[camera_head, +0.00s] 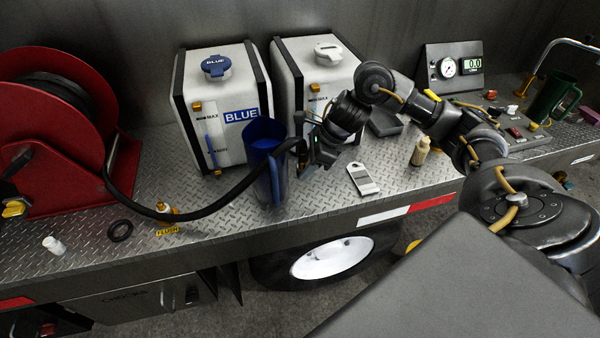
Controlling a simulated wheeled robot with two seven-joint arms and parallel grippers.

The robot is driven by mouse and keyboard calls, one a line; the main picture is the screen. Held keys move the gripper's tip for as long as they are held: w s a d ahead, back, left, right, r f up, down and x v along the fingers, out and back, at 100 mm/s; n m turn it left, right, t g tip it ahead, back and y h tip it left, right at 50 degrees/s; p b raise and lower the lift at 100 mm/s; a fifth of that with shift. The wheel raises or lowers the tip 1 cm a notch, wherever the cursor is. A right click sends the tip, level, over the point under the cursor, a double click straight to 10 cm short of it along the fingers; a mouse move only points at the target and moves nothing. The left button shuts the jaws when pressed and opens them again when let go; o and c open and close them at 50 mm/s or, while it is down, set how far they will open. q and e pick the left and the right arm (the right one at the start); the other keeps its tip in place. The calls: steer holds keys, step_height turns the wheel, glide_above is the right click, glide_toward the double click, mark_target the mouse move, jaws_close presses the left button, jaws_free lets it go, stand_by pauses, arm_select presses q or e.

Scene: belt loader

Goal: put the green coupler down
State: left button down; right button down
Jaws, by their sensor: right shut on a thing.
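My right gripper (307,152) is shut at the end of the black hose (215,207), above the deck and just right of the blue jug (265,160). The green coupler is mostly hidden in the jaws; its colour does not show clearly. The hose runs from the red reel (45,150), sags low over the deck's front edge and rises across the front of the jug to the gripper. My left gripper is not in view.
Two white tanks (225,120) (322,75) stand behind the gripper. Bare deck (325,200) shows below the gripper.

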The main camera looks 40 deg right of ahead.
steer(key=w+f, duration=0.2)
steer(key=f, duration=0.1)
steer(key=w+f, duration=0.1)
steer(key=shift+w+d+f, duration=0.1)
steer(key=shift+d+f, duration=0.05)
steer(key=shift+d, duration=0.25)
steer(key=shift+w+d+f, duration=0.1)
steer(key=shift+w+f, duration=0.25)
steer(key=shift+f, duration=0.1)
steer(key=shift+w+f+p, duration=0.15)
steer(key=shift+f+p, duration=0.8)
steer(key=shift+f, duration=0.75)
steer(key=shift+f+b, duration=0.2)
steer(key=shift+b, duration=0.1)
steer(key=c, duration=1)
jaws_free()
